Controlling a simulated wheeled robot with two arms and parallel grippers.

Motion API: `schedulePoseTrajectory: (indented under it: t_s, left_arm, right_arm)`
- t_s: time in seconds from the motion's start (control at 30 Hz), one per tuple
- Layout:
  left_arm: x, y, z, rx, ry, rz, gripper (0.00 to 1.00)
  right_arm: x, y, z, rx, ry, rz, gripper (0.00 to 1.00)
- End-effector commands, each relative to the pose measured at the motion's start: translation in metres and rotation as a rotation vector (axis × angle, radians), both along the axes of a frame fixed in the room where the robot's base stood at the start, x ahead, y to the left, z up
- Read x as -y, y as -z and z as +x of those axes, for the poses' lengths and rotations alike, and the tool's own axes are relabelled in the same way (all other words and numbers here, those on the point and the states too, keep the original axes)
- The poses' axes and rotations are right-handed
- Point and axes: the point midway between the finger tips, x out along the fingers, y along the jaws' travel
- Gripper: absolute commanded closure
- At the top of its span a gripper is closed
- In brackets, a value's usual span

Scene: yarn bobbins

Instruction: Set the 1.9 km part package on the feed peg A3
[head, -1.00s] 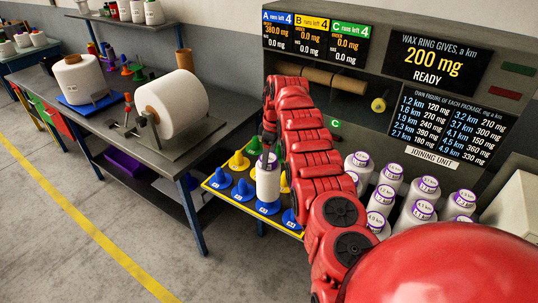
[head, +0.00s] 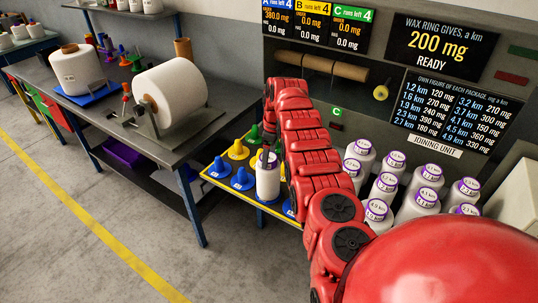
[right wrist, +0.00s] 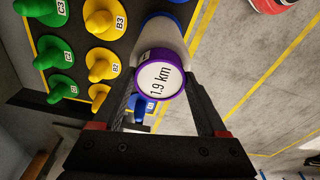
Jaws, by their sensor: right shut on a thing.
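The 1.9 km package (right wrist: 165,37) is a white bobbin with a purple-ringed label that reads 1.9 km. It also shows upright in the head view (head: 267,180), over the row of blue A pegs. My right gripper (right wrist: 160,78) is shut on its labelled end from above. In the right wrist view its bottom lies level with the yellow peg B3 (right wrist: 104,22), and a blue edge shows behind it. The package hides the peg under it, which appears to be A3. I cannot tell whether it rests fully on it. My left gripper is not in view.
The peg board (head: 212,180) also carries green and yellow pegs beside the blue row. Several white packages (head: 386,185) stand to the right of my right arm. A workbench (head: 150,143) with large bobbins stands at the left. The floor in front is clear.

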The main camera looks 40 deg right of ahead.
Motion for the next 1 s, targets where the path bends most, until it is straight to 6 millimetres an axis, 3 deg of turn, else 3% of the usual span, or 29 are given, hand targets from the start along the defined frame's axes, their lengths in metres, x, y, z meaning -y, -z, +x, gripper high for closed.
schedulePoseTrajectory:
  t_s: [0.53,0.57,0.6,0.7,1.0]
  left_arm:
    - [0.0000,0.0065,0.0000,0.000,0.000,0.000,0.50]
    - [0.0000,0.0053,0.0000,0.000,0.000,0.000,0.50]
    - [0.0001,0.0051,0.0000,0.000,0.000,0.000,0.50]
    - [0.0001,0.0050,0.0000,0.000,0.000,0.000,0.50]
    - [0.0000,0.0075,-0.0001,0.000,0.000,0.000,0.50]
  right_arm:
    - [0.0000,0.0064,0.0001,0.000,0.000,0.000,1.00]
    - [0.0000,0.0052,0.0002,0.000,0.000,0.000,0.19]
    - [0.0000,0.0049,0.0001,0.000,0.000,0.000,0.12]
    - [0.0000,0.0050,0.0002,0.000,0.000,0.000,0.00]
    - [0.0003,0.0034,0.0000,0.000,0.000,0.000,0.00]
